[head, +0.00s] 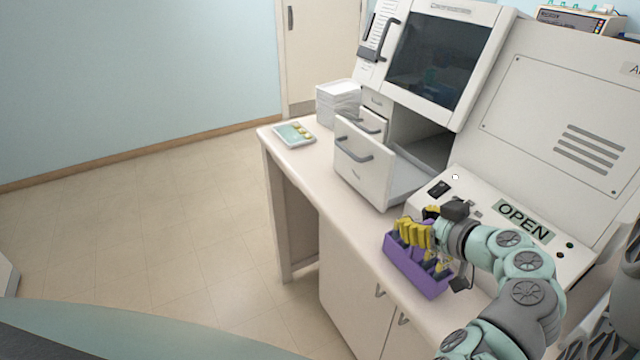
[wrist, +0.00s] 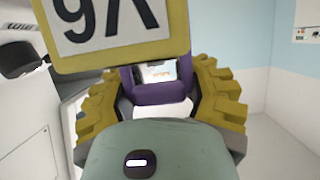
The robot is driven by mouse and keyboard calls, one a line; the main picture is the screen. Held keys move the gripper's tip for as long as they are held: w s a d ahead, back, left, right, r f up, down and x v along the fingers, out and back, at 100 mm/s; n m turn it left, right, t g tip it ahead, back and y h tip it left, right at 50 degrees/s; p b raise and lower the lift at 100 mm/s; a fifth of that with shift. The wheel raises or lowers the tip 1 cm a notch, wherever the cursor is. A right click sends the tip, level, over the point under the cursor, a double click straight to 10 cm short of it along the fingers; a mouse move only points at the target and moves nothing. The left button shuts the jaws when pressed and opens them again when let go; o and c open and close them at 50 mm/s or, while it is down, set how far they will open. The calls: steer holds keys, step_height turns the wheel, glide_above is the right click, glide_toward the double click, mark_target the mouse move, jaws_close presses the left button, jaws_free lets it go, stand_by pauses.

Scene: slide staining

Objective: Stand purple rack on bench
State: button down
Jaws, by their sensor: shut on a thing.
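The purple rack (head: 406,268) is a long box shape in the head view, over the bench top near its front edge. My gripper (head: 424,247), with yellow ridged fingers, is shut on the rack from above. In the wrist view a purple part of the rack (wrist: 158,90) shows between the two yellow fingers of my gripper (wrist: 165,100). A yellow-framed white plate with upside-down characters (wrist: 112,25) fills the top of the wrist view. I cannot tell whether the rack's underside touches the bench (head: 345,215).
A white machine with an OPEN label (head: 524,222) stands behind the rack. Bare bench lies left of the rack.

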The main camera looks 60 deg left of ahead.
steer(key=shift+w+f, duration=0.15)
steer(key=shift+f, duration=0.4)
steer(key=shift+c, duration=1.4)
jaws_free()
steer(key=shift+r, duration=0.1)
steer(key=shift+r, duration=0.2)
steer(key=shift+d+f, duration=0.1)
steer(key=shift+d, duration=0.15)
steer(key=b+v, duration=0.2)
steer(key=v, duration=0.9)
steer(key=shift+d, duration=0.25)
steer(key=shift+s, duration=0.2)
